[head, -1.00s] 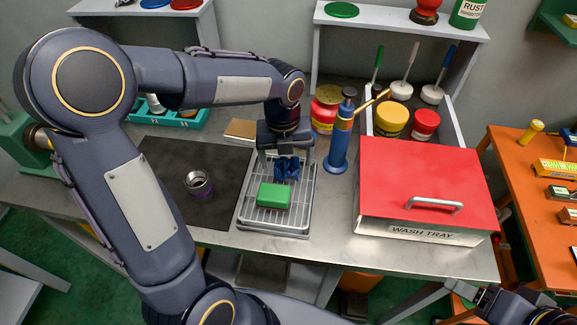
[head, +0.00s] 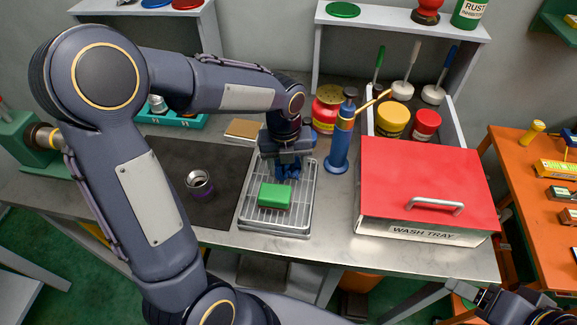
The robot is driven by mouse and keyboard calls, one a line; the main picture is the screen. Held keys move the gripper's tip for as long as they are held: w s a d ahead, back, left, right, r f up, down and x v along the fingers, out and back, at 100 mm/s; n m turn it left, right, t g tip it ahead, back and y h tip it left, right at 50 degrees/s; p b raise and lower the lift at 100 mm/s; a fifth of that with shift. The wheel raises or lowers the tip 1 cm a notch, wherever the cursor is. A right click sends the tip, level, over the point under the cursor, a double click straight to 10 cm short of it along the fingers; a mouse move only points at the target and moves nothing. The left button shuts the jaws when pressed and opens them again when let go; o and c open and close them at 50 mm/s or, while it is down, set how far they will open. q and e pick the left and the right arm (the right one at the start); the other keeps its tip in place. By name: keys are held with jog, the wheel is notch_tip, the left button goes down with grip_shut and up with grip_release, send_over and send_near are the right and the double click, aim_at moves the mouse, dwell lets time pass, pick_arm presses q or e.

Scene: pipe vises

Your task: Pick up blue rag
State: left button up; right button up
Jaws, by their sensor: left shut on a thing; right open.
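The blue rag (head: 289,172) is a small crumpled dark blue cloth over the back part of the wire rack tray (head: 246,215). My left gripper (head: 288,164) points down and is shut on the rag, whose lower part shows below the fingers. I cannot tell whether the rag still touches the rack. A green block (head: 275,196) lies on the rack just in front of the rag. My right gripper (head: 480,302) is at the bottom right, open and empty, away from the bench.
A blue oil can (head: 339,145) stands close to the right of the rack. The wash tray (head: 420,233) with a red lid is further right. A metal fitting (head: 199,183) stands on the dark mat (head: 180,155) at left. A brown-covered pad (head: 243,130) lies behind.

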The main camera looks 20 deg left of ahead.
pick_arm(q)
jog(key=shift+r, duration=0.6)
jog(key=s+a+r, duration=0.6)
jog(key=s+r, duration=0.5)
jog(key=s, duration=0.1)
jog(key=shift+s+r+b, duration=0.35)
jog(key=shift+s+r, duration=0.05)
